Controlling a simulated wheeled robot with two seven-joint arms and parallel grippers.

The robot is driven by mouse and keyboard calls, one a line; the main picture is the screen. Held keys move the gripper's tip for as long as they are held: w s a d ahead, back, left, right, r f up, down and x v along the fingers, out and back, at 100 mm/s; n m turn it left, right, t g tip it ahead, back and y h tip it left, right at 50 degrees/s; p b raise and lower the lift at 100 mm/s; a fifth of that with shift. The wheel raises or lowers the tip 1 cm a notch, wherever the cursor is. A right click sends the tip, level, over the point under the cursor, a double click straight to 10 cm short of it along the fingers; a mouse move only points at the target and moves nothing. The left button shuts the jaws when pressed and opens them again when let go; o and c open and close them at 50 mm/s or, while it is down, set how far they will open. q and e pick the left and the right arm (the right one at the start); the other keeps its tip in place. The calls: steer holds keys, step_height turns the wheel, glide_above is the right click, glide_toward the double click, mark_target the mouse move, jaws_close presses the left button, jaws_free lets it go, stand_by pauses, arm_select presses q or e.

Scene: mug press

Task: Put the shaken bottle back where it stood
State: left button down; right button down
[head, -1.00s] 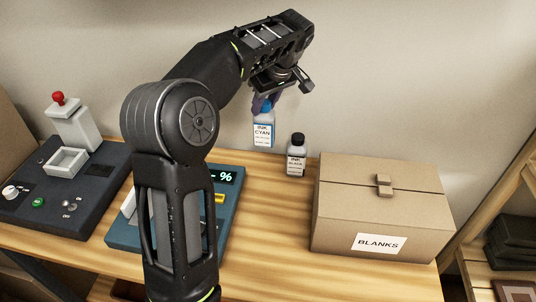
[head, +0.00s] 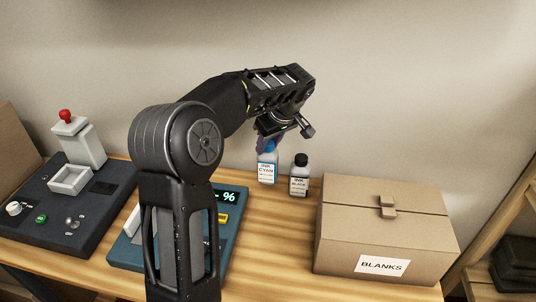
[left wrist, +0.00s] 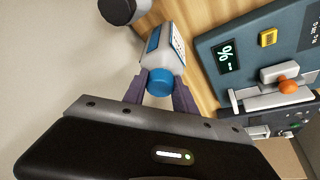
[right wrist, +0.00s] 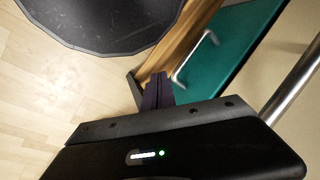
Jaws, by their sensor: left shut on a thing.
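The cyan ink bottle (head: 267,171), white with a blue label and blue cap, hangs upright under my left gripper (head: 268,140) in the head view. In the left wrist view, the fingers of my left gripper (left wrist: 163,88) are shut on its blue cap (left wrist: 160,82). Its base is at or just above the table; I cannot tell whether it touches. The black ink bottle (head: 300,176) stands just right of it, apart, and its dark cap shows in the left wrist view (left wrist: 117,9). My right gripper (right wrist: 156,92) is shut and empty, away from the bottles.
A cardboard box marked BLANKS (head: 385,232) stands right of the bottles on the wooden table (head: 272,245). A blue device with a % display (head: 229,240) and a dark press (head: 60,215) stand to the left. The wall is close behind the bottles.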

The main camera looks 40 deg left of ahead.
mark_target(268, 153)
arm_select(q)
steer(key=shift+f, duration=1.8)
steer(key=shift+f, duration=0.2)
steer(key=c, duration=1)
jaws_free()
steer(key=shift+r, duration=0.1)
steer(key=shift+r+p, duration=0.15)
steer(key=shift+p, duration=0.15)
steer(key=b+v, duration=0.1)
steer(key=v, duration=1.1)
steer(key=shift+d, duration=0.1)
